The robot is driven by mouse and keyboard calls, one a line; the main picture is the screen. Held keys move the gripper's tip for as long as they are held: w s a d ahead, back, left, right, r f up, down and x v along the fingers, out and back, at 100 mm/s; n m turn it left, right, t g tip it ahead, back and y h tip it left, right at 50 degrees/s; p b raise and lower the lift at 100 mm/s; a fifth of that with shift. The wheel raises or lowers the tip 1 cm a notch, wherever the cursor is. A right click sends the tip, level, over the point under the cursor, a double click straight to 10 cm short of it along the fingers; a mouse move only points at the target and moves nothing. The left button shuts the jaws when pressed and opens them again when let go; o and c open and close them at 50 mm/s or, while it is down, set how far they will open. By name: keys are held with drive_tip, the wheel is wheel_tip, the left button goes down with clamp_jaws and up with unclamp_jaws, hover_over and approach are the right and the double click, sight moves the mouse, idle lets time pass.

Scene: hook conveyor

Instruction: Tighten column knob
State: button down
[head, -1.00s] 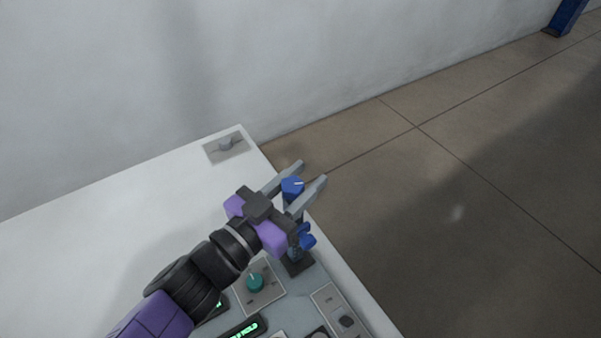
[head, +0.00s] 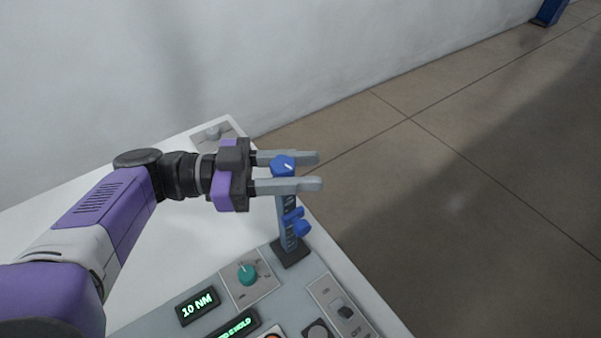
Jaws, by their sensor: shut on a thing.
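The column knob (head: 283,165) is blue with a white mark on its top. It sits at the top of a short blue column (head: 287,215) on a dark square foot. My gripper (head: 319,172) comes in level from the left, with one finger on each side of the knob. It is shut on the knob, with the fingertips reaching past it to the right. The exact finger contact is hard to see from above.
A smaller blue knob (head: 300,227) sticks out from the column's side. A teal dial (head: 247,274), a "10 NM" display (head: 198,306) and switches (head: 341,311) lie on the panel below. A grey plate with a handle (head: 212,134) is at the table's far corner. Open floor lies right.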

drive_tip(key=shift+s+f+m+g+b, duration=0.15)
drive_tip(key=shift+f+m+g+b, duration=0.25)
drive_tip(key=shift+g, duration=0.4)
drive_tip(key=shift+r+g, duration=0.15)
drive_tip(key=shift+g, duration=0.15)
drive_tip(key=c, duration=1)
unclamp_jaws()
drive_tip(key=shift+o, duration=0.3)
drive_tip(key=shift+r, duration=0.1)
drive_tip(key=shift+r, duration=0.1)
